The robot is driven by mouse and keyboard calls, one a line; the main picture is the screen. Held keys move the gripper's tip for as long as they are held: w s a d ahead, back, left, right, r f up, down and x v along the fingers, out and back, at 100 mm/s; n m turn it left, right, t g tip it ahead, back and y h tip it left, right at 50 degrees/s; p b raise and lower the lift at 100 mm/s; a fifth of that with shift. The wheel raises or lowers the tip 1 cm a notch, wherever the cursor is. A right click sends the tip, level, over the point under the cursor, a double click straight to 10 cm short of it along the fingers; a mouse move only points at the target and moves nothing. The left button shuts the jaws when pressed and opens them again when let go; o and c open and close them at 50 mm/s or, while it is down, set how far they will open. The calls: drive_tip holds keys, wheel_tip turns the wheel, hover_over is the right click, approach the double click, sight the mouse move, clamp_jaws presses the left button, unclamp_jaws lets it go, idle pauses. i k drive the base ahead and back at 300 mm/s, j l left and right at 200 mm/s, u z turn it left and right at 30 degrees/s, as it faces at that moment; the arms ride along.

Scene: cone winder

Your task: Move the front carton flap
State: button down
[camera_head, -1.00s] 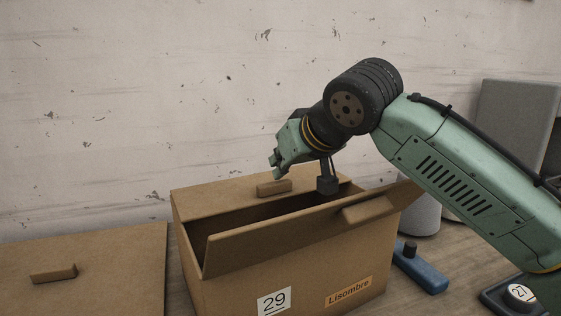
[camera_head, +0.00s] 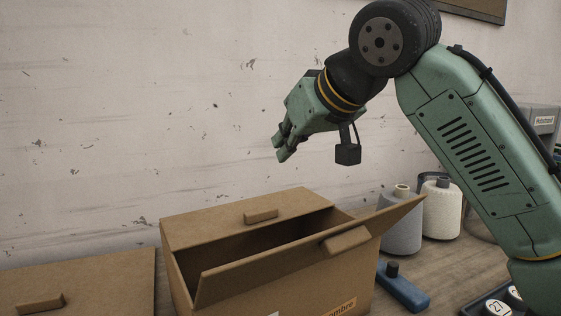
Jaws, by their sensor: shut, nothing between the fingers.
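The carton (camera_head: 188,268) stands on the table at the lower middle of the head view. Its front flap (camera_head: 300,264) is raised and tilted outward, with a block-shaped grip (camera_head: 346,240) on it. A gap into the dark inside shows behind this flap. The rear flap (camera_head: 215,219) lies nearly flat over the back of the carton, with its own grip block (camera_head: 261,216). My gripper (camera_head: 281,148) is shut and empty. It is in the air above the rear part of the carton, apart from both flaps. The carton's lower front is cut off by the picture edge.
A second carton (camera_head: 110,279) with a grip block on top stands at the left. A grey cone (camera_head: 402,228) and a white cone (camera_head: 441,212) stand at the right. A blue tool (camera_head: 404,290) and a dark tray (camera_head: 485,308) with numbered discs lie nearby. The wall rises behind.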

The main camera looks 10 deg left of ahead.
sight(221, 283)
drive_tip(key=k+l, duration=0.35)
drive_tip(key=l, duration=0.15)
drive_tip(key=k+l, duration=0.4)
drive_tip(key=l, duration=0.1)
